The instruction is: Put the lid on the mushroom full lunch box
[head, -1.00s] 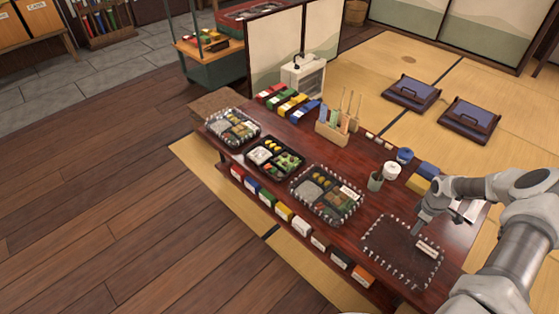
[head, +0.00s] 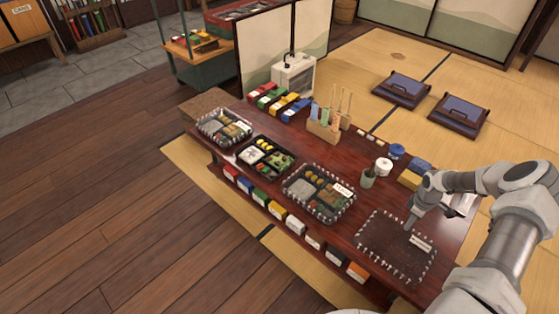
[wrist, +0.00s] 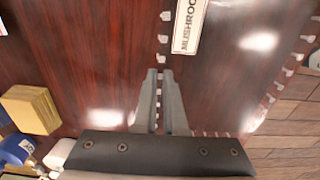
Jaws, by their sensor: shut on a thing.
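A clear lid with a pale dashed rim (head: 363,236) lies at or just above the right end of the low table; the gap cannot be told. Its white label (head: 421,241) reads "MUSHROO…" in the wrist view (wrist: 190,25). My gripper (head: 409,226) is shut on the lid's rim beside the label; the fingertips (wrist: 160,74) also show in the wrist view. An open black lunch box (head: 265,157) with food in its compartments stands left of centre, without a lid. Its contents are too small to identify surely.
Lidded boxes stand on either side of it: one at the far left (head: 222,127), one labelled nearer the middle (head: 319,193). Behind are a utensil holder (head: 322,131), a green cup (head: 367,178) and a white canister (head: 383,166). Colourful packets line the front shelf.

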